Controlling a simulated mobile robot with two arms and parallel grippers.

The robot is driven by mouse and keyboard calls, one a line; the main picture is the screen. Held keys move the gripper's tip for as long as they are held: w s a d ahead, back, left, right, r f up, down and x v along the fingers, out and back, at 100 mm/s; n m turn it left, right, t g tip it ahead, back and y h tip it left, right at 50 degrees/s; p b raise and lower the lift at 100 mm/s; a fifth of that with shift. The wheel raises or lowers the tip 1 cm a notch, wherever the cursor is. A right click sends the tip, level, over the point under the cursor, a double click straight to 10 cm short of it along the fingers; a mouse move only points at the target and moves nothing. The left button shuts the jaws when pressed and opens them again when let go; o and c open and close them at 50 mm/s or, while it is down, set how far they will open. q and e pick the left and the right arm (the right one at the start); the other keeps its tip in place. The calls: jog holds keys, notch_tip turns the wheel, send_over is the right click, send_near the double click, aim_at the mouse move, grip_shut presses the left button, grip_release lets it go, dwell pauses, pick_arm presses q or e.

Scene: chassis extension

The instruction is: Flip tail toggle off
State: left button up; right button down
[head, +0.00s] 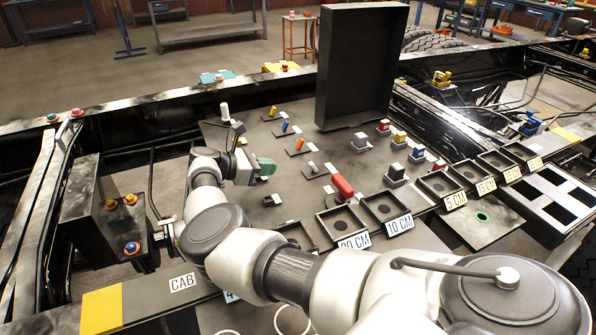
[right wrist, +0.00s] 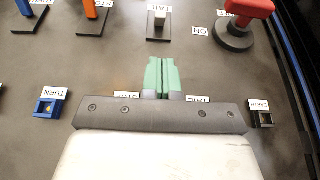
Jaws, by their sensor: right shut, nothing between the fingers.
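The tail toggle (head: 313,168) is a pale grey lever on a dark square base, at the near end of a row of coloured levers. In the right wrist view, the tail toggle (right wrist: 159,18) stands at the top middle, with an upside-down TAIL label beside it. My right gripper (head: 267,168) has green fingers, shut and empty, to the left of the toggle. In the right wrist view the shut fingertips (right wrist: 159,62) point at the toggle, with a gap of bare panel between. The lever's exact tilt is hard to tell. My left gripper is not in view.
An orange lever (right wrist: 95,12) and a blue lever (right wrist: 25,8) stand to one side of the toggle, and a red knob (head: 342,186) to the other. Small sockets (right wrist: 48,107) flank my gripper. A tall black panel (head: 358,70) rises behind; open trays (head: 386,207) lie to the right.

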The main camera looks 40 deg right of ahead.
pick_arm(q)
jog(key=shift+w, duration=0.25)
pick_arm(e)
jog(key=shift+s+r, duration=0.1)
jog(key=shift+r, duration=0.05)
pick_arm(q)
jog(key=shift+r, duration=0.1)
pick_arm(e)
jog(key=shift+d, duration=0.15)
jog(key=shift+s+d, duration=0.1)
jog(key=shift+d, duration=0.15)
jog(key=p, duration=0.3)
send_near(311, 168)
jog(key=x, duration=0.5)
jog(key=shift+s+r, duration=0.3)
jog(key=shift+s, duration=0.1)
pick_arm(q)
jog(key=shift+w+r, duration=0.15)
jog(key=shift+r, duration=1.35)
pick_arm(e)
jog(key=shift+s+d+f, duration=0.15)
jog(key=shift+d+f, duration=0.15)
jog(key=shift+d, duration=0.15)
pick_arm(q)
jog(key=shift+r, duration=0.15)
pick_arm(e)
jog(key=shift+r, duration=0.2)
